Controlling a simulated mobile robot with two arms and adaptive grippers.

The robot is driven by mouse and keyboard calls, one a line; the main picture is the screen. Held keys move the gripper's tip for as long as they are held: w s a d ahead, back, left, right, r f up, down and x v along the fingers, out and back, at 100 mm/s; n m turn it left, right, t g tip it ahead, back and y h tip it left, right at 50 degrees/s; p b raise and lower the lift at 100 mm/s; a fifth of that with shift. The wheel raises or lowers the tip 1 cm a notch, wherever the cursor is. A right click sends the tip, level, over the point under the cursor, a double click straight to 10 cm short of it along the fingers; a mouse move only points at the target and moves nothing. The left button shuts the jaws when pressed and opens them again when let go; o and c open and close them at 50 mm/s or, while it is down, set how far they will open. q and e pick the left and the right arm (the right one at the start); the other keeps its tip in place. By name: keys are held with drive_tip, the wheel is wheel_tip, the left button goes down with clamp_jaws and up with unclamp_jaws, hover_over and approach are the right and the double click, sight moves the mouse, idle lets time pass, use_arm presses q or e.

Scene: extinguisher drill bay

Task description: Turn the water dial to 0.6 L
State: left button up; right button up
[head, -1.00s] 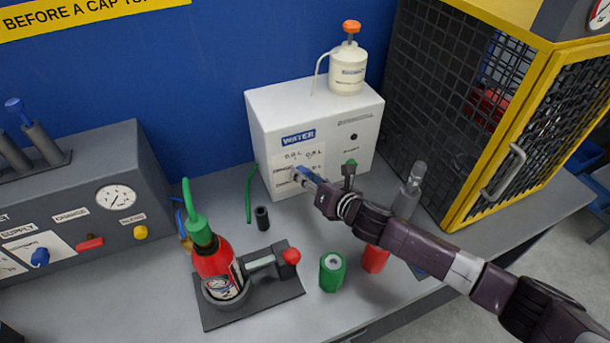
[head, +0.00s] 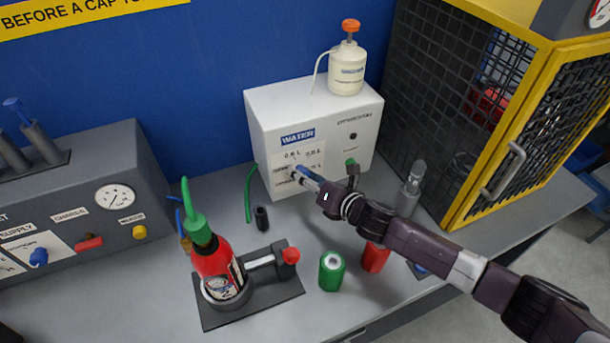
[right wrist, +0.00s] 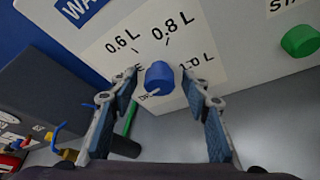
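The blue water dial (right wrist: 159,76) sits on a white label panel in the right wrist view, with marks 0.6 L, 0.8 L and 1.0 L around it. A pale mark shows at its lower left, near a partly hidden label that starts with "D". My right gripper (right wrist: 159,80) is open, with one finger on each side of the dial; I cannot tell whether they touch it. In the head view the right gripper (head: 306,176) is at the front of the white water box (head: 355,128) and hides most of the dial. My left gripper is not in view.
A green button (right wrist: 300,40) is right of the dial. A red extinguisher (head: 213,262) stands in a holder on the bench. A green cylinder (head: 332,271) and a red one (head: 375,257) stand below my right arm. A yellow-framed cage (head: 490,150) is at right.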

drive_tip(key=v, duration=1.2)
drive_tip(key=shift+f, duration=0.1)
